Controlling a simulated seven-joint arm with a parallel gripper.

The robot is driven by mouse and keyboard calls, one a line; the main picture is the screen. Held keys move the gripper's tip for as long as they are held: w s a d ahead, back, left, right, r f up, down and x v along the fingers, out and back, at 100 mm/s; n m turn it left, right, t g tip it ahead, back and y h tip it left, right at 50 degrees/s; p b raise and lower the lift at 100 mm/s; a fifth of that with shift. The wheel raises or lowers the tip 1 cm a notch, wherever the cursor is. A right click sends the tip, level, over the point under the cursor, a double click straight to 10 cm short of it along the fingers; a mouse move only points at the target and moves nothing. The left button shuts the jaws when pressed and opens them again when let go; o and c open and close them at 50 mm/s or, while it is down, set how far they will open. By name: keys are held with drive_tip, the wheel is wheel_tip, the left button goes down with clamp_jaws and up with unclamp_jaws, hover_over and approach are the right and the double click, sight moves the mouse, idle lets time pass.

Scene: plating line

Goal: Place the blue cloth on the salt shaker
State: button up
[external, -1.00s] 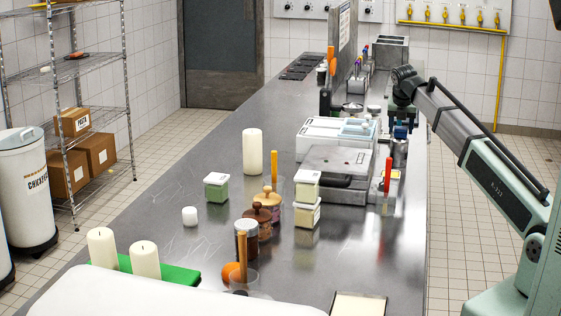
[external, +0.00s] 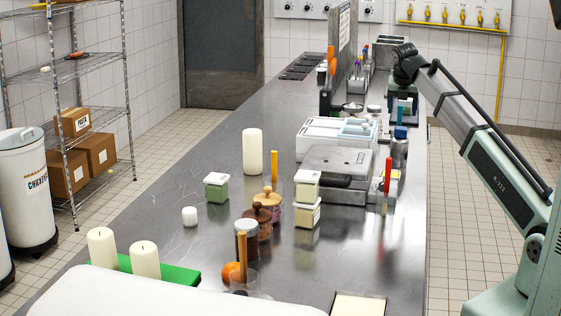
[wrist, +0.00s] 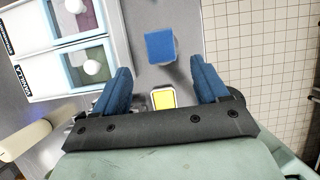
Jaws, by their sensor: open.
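The small blue cloth (external: 401,132) lies on top of a silver cylindrical shaker (external: 399,154), which seems to be the salt shaker and stands upright at the right edge of the counter. The cloth also shows as a blue square in the wrist view (wrist: 160,45), where it hides most of what is under it. My gripper (external: 404,107) is above and apart from the cloth. In the wrist view my gripper (wrist: 160,78) is open, its two blue fingers wide apart with nothing held between them.
White lidded bins (external: 335,132) and a flat scale-like device (external: 338,160) stand just left of the shaker. A red-topped stick (external: 387,172) stands in front. A tall divider (external: 342,55) is behind. Jars and candles fill the counter's middle and front; the counter's left is clearer.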

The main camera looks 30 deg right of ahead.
drive_tip(key=shift+v, duration=2.15)
